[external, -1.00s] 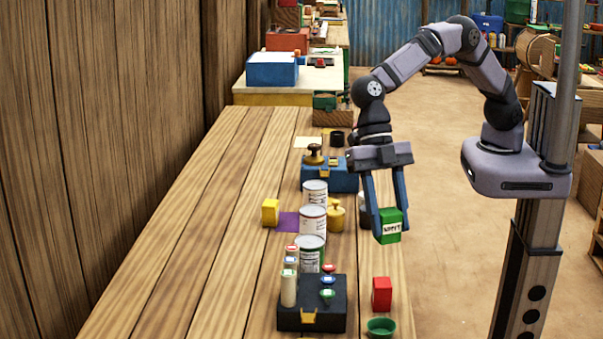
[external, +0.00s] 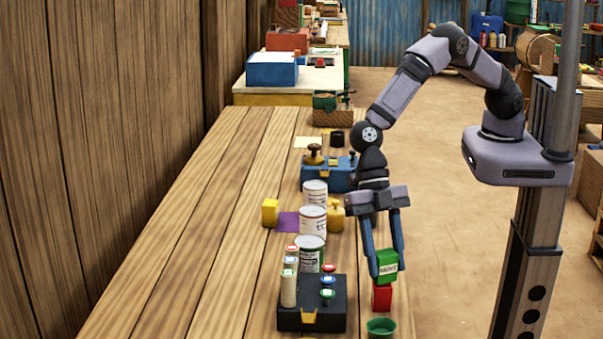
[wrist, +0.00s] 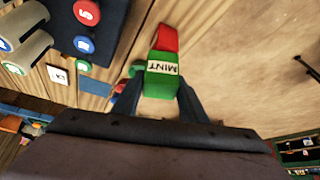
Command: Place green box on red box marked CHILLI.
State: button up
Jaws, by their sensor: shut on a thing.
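My gripper (external: 386,262) is shut on the green box (external: 387,264), whose white label reads MINT in the wrist view (wrist: 162,68). The red box (external: 382,297) stands on the table near its right edge. The green box is held upright right above the red box and hides its top. I cannot tell whether the two touch. In the wrist view the red box (wrist: 167,38) shows just beyond the green box. No CHILLI lettering can be read on its visible faces.
A small green bowl (external: 381,327) sits just in front of the red box. A black rack (external: 312,310) with capped tubes stands to the left. Several cans (external: 312,222) and a yellow weight (external: 336,214) stand behind. The table's left side is clear.

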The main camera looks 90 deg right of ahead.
jog(key=shift+f, duration=0.2)
jog(key=shift+f, duration=0.2)
jog(key=o, duration=1.1)
jog(key=shift+r, duration=0.15)
jog(key=shift+r, duration=0.15)
jog(key=b+v, duration=0.3)
jog(key=v, duration=0.8)
jog(key=shift+d+r+b, duration=0.25)
jog(key=shift+r+b, duration=0.05)
